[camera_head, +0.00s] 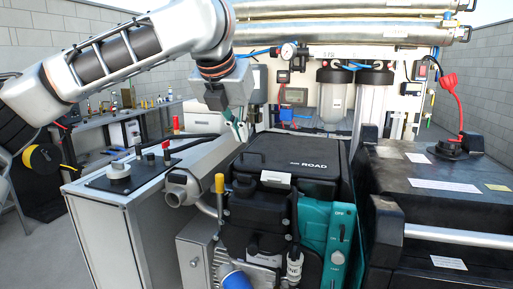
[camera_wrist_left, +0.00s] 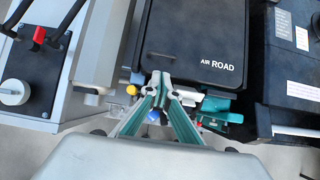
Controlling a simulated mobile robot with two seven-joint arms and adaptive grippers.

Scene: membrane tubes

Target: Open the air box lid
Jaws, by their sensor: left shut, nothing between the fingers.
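The air box lid (camera_head: 285,150) is a flat black lid marked "ROAD" in the head view, lying shut at the middle of the scene. It also shows in the left wrist view (camera_wrist_left: 195,35), marked "AIR ROAD". My left gripper (camera_head: 240,134) comes in from the upper left and hangs left of the lid, above its level and apart from it as far as I can tell. Its green-padded fingers (camera_wrist_left: 160,80) meet at the tips in the wrist view, with nothing between them, overlapping the lid's lower left edge in the picture. My right gripper is not in view.
A teal and black machine (camera_head: 339,240) stands in front of the lid. A black case (camera_head: 440,178) with labels is close on the right. A grey cabinet with a control panel (camera_head: 120,178) stands left. Pipes and filter housings (camera_head: 335,95) are behind.

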